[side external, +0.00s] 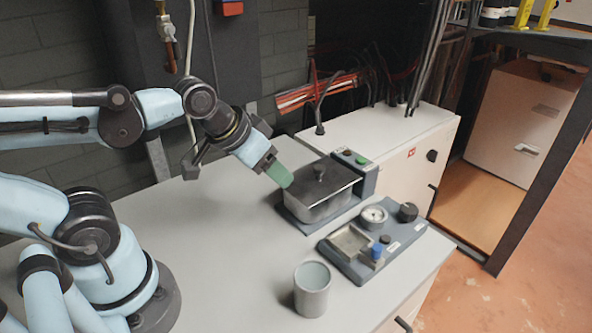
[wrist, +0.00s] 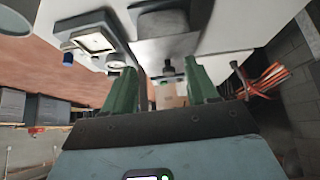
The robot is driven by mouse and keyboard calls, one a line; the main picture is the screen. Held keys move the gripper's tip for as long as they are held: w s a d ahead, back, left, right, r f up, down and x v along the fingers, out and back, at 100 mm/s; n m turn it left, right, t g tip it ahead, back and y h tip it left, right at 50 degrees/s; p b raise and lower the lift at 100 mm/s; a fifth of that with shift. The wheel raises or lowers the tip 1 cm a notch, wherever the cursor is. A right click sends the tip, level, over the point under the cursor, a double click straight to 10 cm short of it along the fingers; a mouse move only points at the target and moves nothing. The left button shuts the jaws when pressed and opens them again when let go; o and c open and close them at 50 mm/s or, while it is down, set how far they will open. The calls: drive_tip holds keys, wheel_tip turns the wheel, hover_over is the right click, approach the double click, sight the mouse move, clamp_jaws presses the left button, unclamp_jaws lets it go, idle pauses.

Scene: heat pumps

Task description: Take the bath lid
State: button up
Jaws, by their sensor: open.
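The bath (side external: 322,209) is a metal box on a dark base on the grey bench. Its dark grey lid (side external: 325,184) lies on top, with a black knob (side external: 319,170) standing up near the middle. My gripper (side external: 283,176) has green fingers and is tilted down at the near left edge of the lid, short of the knob. Side-on, I cannot tell whether the fingers touch the lid. In the wrist view my gripper (wrist: 162,78) is open, with the knob (wrist: 168,68) showing between the two green fingers and nothing held. The lid (wrist: 165,48) shows beyond it.
A control box (side external: 352,160) with a green button adjoins the bath's far side. A dark tray unit with a gauge (side external: 373,215) and blue knob stands in front right. A grey cup (side external: 312,288) stands near the front. The bench's left middle is clear. Cables (side external: 325,90) hang behind.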

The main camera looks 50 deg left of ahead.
drive_tip(key=w+r+n+g, duration=0.2)
drive_tip(key=w+r+g, duration=0.1)
drive_tip(key=w+r, duration=0.2)
drive_tip(key=n+g, duration=0.2)
approach(319, 167)
drive_tip(key=shift+y, duration=0.4)
drive_tip(key=shift+w+f, duration=0.3)
drive_tip(key=shift+f, duration=1.15)
drive_tip(key=shift+w+f, duration=0.3)
drive_tip(key=shift+f, duration=1.2)
drive_tip(key=shift+w+f, duration=0.25)
drive_tip(key=shift+f, duration=1.2)
clamp_jaws()
